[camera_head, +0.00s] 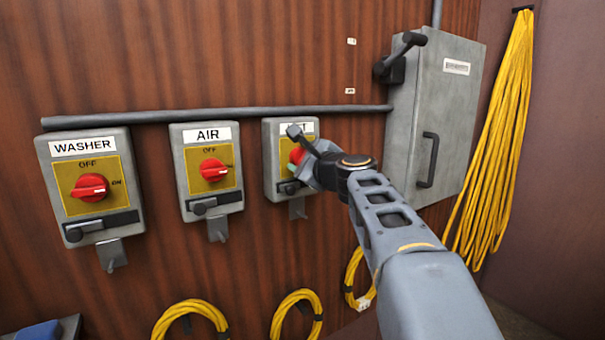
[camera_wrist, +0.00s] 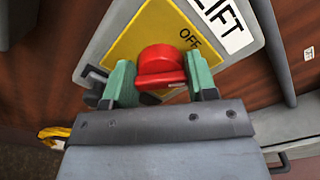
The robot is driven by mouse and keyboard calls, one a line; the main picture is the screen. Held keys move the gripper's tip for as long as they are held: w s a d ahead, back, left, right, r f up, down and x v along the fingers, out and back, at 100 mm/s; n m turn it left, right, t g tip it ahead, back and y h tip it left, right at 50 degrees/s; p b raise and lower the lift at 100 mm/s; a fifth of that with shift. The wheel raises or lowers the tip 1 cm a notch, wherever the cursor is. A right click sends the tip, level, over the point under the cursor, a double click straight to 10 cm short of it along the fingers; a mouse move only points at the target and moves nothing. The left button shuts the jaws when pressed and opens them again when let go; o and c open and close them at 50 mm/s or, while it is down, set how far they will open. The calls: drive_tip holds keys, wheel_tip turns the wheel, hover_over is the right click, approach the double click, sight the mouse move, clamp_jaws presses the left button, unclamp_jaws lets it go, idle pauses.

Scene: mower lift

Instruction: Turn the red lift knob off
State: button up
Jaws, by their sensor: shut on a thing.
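The red lift knob (camera_wrist: 162,66) sits on the yellow plate (camera_wrist: 140,30) of the grey box labelled LIFT. In the wrist view my gripper (camera_wrist: 160,82) has a green fingertip on each side of the knob and is shut on it. In the head view the lift box (camera_head: 273,165) is the rightmost of three switch boxes. There my gripper (camera_head: 296,163) and wrist cover part of its label and plate, and only a bit of the red knob shows. The knob's pointer position is hard to tell.
The AIR box (camera_head: 207,135) and WASHER box (camera_head: 52,175) stand to the left, each with a red knob. A grey cabinet (camera_head: 460,100) with a lever and handle is to the right. Yellow cables (camera_head: 500,130) hang beyond it, and coils (camera_head: 190,308) hang below. A conduit (camera_head: 240,113) runs above the boxes.

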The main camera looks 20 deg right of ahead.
drive_tip(key=n+b, duration=0.4)
drive_tip(key=shift+f, duration=0.35)
drive_tip(key=shift+r+n+b, duration=0.1)
drive_tip(key=shift+n+b, duration=0.95)
drive_tip(key=shift+n, duration=0.55)
drive_tip(key=o, duration=0.9)
drive_tip(key=shift+r, duration=0.1)
drive_tip(key=s+b, duration=0.1)
drive_tip(key=s, duration=0.3)
drive_tip(key=s+d+b, duration=0.1)
drive_tip(key=s, duration=0.4)
drive_tip(key=s+b, duration=0.1)
drive_tip(key=s, duration=0.3)
drive_tip(key=shift+s+d, duration=0.25)
drive_tip(key=shift+s, duration=0.1)
